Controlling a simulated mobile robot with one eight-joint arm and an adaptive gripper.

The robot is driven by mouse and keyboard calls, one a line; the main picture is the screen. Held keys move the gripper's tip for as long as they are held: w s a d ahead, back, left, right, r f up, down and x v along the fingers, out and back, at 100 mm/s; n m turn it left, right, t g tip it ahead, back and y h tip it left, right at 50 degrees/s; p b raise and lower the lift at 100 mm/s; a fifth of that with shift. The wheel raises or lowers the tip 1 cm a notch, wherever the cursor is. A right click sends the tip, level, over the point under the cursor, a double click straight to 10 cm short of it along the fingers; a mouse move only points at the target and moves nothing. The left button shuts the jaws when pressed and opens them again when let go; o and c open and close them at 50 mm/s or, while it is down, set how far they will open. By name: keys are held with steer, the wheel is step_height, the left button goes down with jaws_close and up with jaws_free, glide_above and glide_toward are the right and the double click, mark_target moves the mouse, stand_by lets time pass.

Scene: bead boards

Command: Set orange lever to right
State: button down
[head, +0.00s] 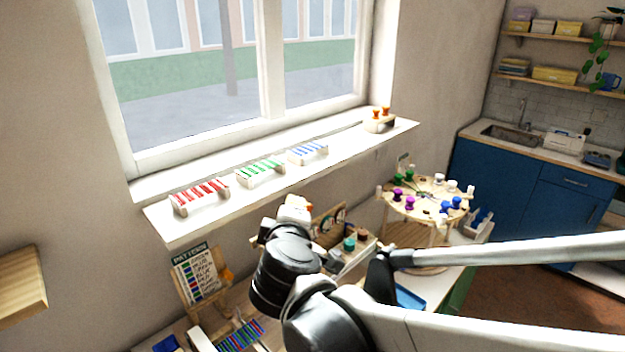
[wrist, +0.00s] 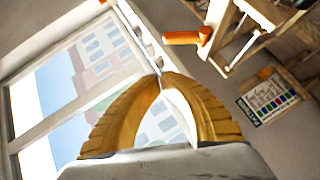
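An orange lever handle (wrist: 187,37) shows at the top of the wrist view. It sticks out to the left from a wooden frame (wrist: 220,32), and I cannot clearly tell its setting. My gripper (wrist: 161,78) has two curved yellow fingers whose tips meet below and left of the lever, with nothing seen between them. In the picture the fingertips are apart from the lever. In the head view my black wrist (head: 285,265) hangs in front of the windowsill, and hides part of the table. I cannot make out the orange lever for certain there.
The white windowsill (head: 225,217) carries red (head: 200,195), green (head: 260,172) and blue (head: 308,152) bead racks, and a block with orange knobs (head: 380,120). A pattern board (head: 198,275) stands below. A round peg table (head: 425,208) is at right.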

steer(key=shift+v, duration=1.15)
steer(key=shift+a+r, duration=0.1)
steer(key=shift+a, duration=0.1)
steer(key=s+d+f+m+g+h+b, duration=0.1)
steer(key=s+d+f+m+g+b, duration=0.2)
steer(key=d, duration=0.4)
steer(key=s+d+f+m+h+b, duration=0.1)
steer(key=d+f+m+b, duration=0.15)
steer(key=d+f, duration=0.45)
steer(key=s+d+f+m+g+h+b, duration=0.1)
steer(key=s+d+f+m+g+b, duration=0.2)
steer(key=d, duration=0.5)
steer(key=s+d+f+m+b, duration=0.1)
steer(key=s+d+f+m, duration=0.1)
steer(key=s+f+m, duration=0.1)
steer(key=s+d+f+m+g+y+b, duration=0.1)
steer(key=s+d+f+m+b, duration=0.1)
steer(key=s+f, duration=0.4)
steer(key=shift+s+d+f+m+g, duration=0.3)
steer(key=shift+s+d+m, duration=0.5)
steer(key=shift+m, duration=0.45)
steer(key=shift+w, duration=0.1)
